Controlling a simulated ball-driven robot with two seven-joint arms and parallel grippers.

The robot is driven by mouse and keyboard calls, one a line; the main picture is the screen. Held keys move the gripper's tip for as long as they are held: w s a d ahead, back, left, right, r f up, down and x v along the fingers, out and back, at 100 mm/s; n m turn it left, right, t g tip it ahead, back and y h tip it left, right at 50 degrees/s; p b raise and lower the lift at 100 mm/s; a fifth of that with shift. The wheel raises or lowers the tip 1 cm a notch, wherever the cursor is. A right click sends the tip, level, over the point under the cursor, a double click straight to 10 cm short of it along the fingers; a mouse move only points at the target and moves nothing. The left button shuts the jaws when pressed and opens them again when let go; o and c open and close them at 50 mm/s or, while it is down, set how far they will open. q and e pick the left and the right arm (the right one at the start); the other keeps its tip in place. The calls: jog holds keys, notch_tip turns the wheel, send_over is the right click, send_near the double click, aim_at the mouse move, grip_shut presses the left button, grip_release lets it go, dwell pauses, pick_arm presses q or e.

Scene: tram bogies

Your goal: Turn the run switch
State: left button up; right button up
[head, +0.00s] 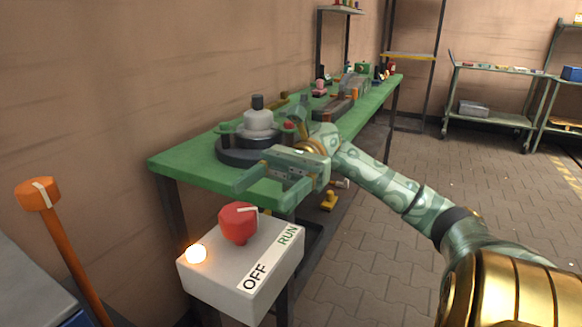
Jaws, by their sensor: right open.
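The run switch is a red knob (239,226) on a white box (221,278) in the lower middle of the head view. A white mark on the knob's top points right in the picture, nearer the RUN label (288,235) than the OFF label (255,275). A round lamp (196,253) glows on the box's left corner. My right gripper (255,190) is open and empty, its fingers pointing left, a little above and beyond the knob in the picture. It appears apart from the knob. My left gripper is out of view.
A green workbench (185,164) behind the box carries a dark round part with a grey top (259,122) and other parts. An orange-headed lever (39,194) stands at left. Shelving and a trolley (490,117) are at the back right. The paved floor at right is mostly clear.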

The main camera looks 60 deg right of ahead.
jog(key=d, duration=0.7)
jog(key=shift+d, duration=0.35)
